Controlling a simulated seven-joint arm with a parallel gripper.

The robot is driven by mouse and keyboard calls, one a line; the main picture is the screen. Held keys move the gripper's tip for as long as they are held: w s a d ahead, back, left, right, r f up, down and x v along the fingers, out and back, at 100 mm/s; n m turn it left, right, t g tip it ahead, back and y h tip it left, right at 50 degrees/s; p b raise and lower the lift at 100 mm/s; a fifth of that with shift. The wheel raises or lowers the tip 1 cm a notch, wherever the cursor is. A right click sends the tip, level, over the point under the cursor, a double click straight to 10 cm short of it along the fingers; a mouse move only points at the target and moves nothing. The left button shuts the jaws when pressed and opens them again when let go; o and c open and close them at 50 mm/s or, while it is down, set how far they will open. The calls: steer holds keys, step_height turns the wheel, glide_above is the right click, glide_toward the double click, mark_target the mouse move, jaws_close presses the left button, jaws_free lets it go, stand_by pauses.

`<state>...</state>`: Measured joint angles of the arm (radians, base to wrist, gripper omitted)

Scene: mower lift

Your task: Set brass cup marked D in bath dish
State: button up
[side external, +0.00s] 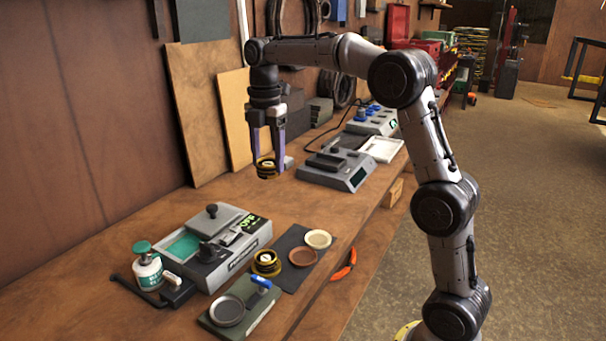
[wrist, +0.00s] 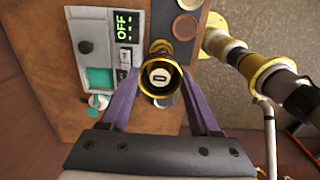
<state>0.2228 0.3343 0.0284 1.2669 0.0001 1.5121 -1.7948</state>
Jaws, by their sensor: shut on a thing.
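My gripper (side external: 267,160) is shut on a brass cup (side external: 267,169) and holds it upright, well above the bench. In the wrist view the held cup (wrist: 160,79) sits between the fingertips; its pale top label is too small to read. A second brass cup (side external: 266,263) stands on the dark mat, its mark also unreadable. A cream dish (side external: 318,239) and a brown dish (side external: 303,257) lie beside it, and a grey dish (side external: 227,311) sits on a green plate in front. A teal-filled basin (side external: 184,246) is in the grey machine. No dish shows a readable bath label.
A scale-like device (side external: 336,170) is farther back.

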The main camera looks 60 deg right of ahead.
steer(key=w+a+f+n, duration=0.1)
steer(key=w+a+f, duration=0.3)
steer(key=w, duration=0.4)
steer(key=w+a+f+n, duration=0.1)
steer(key=w+a+f, duration=0.35)
steer(key=w, duration=0.45)
steer(key=shift+n, duration=0.5)
steer(key=shift+w+a+f, duration=0.15)
steer(key=shift+a+f, duration=0.5)
steer(key=shift+f, duration=1.4)
steer(key=shift+w+a+f, duration=0.2)
steer(key=shift+a+f, duration=0.4)
steer(key=shift+f, duration=1.45)
steer(key=shift+w+a+f, duration=0.15)
steer(key=shift+a+f, duration=0.5)
steer(key=shift+f, duration=1.4)
steer(key=shift+f, duration=0.6)
steer(key=o, duration=1.1)
steer(key=shift+r, duration=5.5)
